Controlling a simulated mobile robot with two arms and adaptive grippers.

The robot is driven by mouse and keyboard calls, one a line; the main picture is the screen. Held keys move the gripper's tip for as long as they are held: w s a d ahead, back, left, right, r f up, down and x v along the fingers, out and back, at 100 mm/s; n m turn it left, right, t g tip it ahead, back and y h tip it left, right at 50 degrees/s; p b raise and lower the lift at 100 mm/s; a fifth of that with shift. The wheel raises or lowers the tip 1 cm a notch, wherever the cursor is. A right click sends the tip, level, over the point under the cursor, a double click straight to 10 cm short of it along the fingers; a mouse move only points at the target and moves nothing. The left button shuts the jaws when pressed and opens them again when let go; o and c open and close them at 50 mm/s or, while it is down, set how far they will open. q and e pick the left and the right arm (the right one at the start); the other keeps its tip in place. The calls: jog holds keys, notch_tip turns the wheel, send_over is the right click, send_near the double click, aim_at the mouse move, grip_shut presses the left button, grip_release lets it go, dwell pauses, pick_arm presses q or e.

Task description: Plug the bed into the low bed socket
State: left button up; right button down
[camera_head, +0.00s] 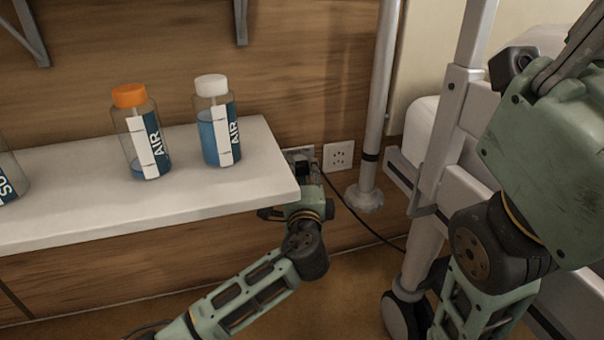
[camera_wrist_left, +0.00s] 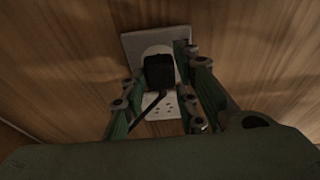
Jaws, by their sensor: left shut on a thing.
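My left gripper (camera_head: 300,178) reaches past the shelf's right end to the wall. In the left wrist view the gripper (camera_wrist_left: 165,97) has its fingers on both sides of a black plug (camera_wrist_left: 158,72) and is shut on it. The plug is at the upper, round outlet of a pale socket plate (camera_wrist_left: 166,114), with several small holes showing below it. I cannot tell how deep the plug sits. The plate (camera_head: 298,152) is partly hidden in the head view. A black cable (camera_head: 352,209) runs from the plug toward the bed (camera_head: 478,185). My right gripper (camera_head: 555,65) is partly cut off.
A second white socket (camera_head: 338,156) is just right of the first. A white shelf (camera_head: 90,222) carries an orange-capped bottle (camera_head: 142,132), a white-capped bottle (camera_head: 217,122) and another bottle at the left edge. A vertical pole (camera_head: 378,105) stands between the sockets and bed.

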pick_arm(q)
jog(key=shift+w+a, duration=0.15)
jog(key=shift+w, duration=0.4)
dwell(0.4)
jog(key=o, duration=1.1)
jog(key=shift+o, duration=0.2)
jog(key=shift+s, duration=0.1)
jog(key=s, duration=1.2)
jog(key=shift+d, duration=0.25)
